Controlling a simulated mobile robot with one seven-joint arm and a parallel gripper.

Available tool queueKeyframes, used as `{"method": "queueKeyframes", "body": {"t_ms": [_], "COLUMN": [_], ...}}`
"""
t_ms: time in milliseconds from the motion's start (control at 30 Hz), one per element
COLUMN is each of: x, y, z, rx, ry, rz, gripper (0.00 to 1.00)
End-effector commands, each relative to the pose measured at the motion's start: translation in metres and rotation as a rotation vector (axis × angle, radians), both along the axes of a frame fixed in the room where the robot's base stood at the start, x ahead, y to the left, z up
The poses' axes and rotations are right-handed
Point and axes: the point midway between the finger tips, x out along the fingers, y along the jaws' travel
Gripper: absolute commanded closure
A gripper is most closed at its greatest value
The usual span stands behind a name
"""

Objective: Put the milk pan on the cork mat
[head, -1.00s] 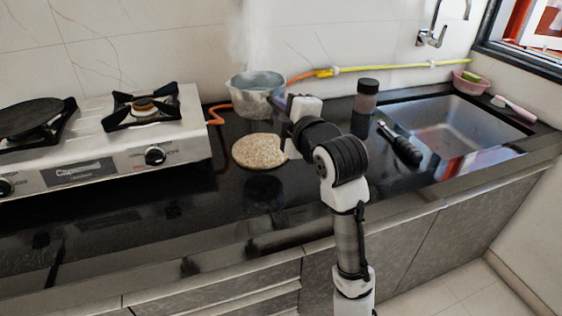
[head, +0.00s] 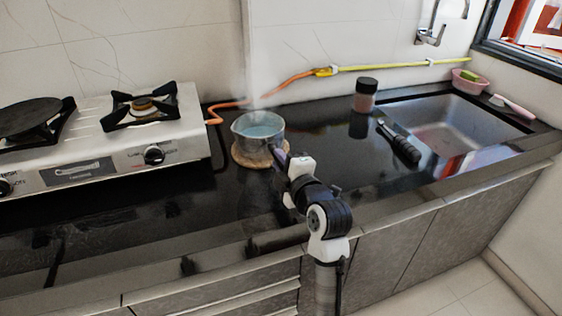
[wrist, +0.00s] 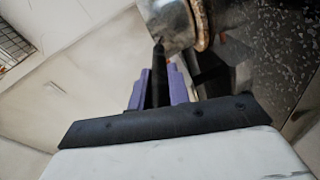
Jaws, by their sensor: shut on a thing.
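The milk pan (head: 256,129) is a grey metal pot. In the head view it is over the round cork mat (head: 240,158), of which the front and left rim show below it. I cannot tell whether the pan touches the mat or hangs just above it. In the wrist view the pan (wrist: 168,22) is at the top, close beside the tan edge of the mat (wrist: 201,22). My gripper (wrist: 162,82), with purple fingers, is shut on the pan's dark handle (wrist: 158,62). In the head view my gripper (head: 281,157) is at the pan's front right.
A gas stove (head: 100,140) with a dark flat pan (head: 30,118) stands at the left. An orange hose (head: 290,82) runs behind. A dark-lidded jar (head: 365,95), a black-handled object (head: 398,142) and the sink (head: 450,125) are at the right. The front counter is clear.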

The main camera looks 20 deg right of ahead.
Motion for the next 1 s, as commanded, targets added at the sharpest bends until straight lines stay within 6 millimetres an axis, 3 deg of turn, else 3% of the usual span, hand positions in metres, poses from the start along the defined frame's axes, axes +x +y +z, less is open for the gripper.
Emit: {"method": "queueKeyframes", "body": {"t_ms": [333, 367, 500, 900, 1000], "x": [0.000, 0.000, 0.000, -0.001, -0.017], "y": [0.000, 0.000, 0.000, 0.000, -0.003], "z": [-0.003, -0.002, -0.002, 0.003, 0.000], "rx": [-0.002, 0.000, 0.000, 0.001, 0.002], "ry": [-0.003, 0.000, 0.000, 0.000, -0.002], "rz": [0.001, 0.000, 0.000, 0.000, -0.002], "gripper": [1.00, 0.78, 0.60, 0.60, 0.60]}}
